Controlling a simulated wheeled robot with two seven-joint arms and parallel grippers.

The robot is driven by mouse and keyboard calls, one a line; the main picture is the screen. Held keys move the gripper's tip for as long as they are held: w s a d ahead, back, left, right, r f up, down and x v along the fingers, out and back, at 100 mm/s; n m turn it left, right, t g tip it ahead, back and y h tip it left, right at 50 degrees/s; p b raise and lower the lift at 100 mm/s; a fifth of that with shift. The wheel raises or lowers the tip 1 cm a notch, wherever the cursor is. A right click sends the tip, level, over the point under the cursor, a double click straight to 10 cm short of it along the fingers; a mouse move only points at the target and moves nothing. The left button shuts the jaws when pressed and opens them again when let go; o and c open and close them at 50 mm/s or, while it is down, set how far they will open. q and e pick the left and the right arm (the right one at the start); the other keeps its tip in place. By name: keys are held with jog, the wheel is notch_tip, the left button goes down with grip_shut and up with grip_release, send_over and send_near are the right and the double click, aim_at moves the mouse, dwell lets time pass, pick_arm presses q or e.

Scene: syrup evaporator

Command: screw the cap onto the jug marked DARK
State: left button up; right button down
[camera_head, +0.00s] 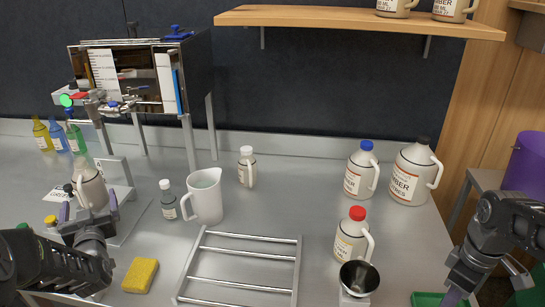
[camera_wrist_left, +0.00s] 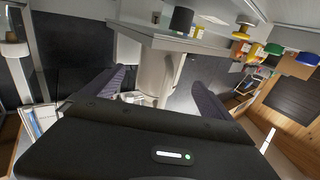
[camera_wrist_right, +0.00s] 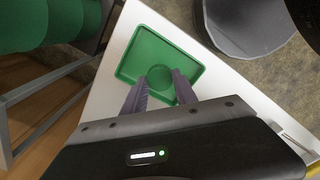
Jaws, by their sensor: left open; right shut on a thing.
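A cream jug (camera_head: 90,190) stands at the far left by a grey stand, its mouth partly lost against a green bottle behind. I cannot read DARK on any label. My left gripper (camera_head: 88,209) is open, with its fingers on either side of this jug's lower part. In the left wrist view a pale upright body (camera_wrist_left: 150,72) shows between the open fingers. My right gripper (camera_wrist_right: 160,76) is shut on a round green cap (camera_wrist_right: 160,79), above a green tray (camera_wrist_right: 188,55). In the head view this gripper is at the lower right edge, and the cap is not visible there.
Capped jugs with blue (camera_head: 361,175), black (camera_head: 413,175) and red (camera_head: 353,238) tops stand at the right. A white pitcher (camera_head: 205,196), a wire rack (camera_head: 240,262) and a yellow sponge (camera_head: 140,275) occupy the middle and front. The evaporator (camera_head: 140,75) stands behind at left.

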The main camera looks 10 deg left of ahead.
aim_at(90, 186)
pick_arm(q)
jog(key=shift+x, duration=1.05)
jog(key=shift+x, duration=2.6)
jog(key=shift+c, duration=0.5)
grip_shut()
jog(key=shift+r, duration=0.2)
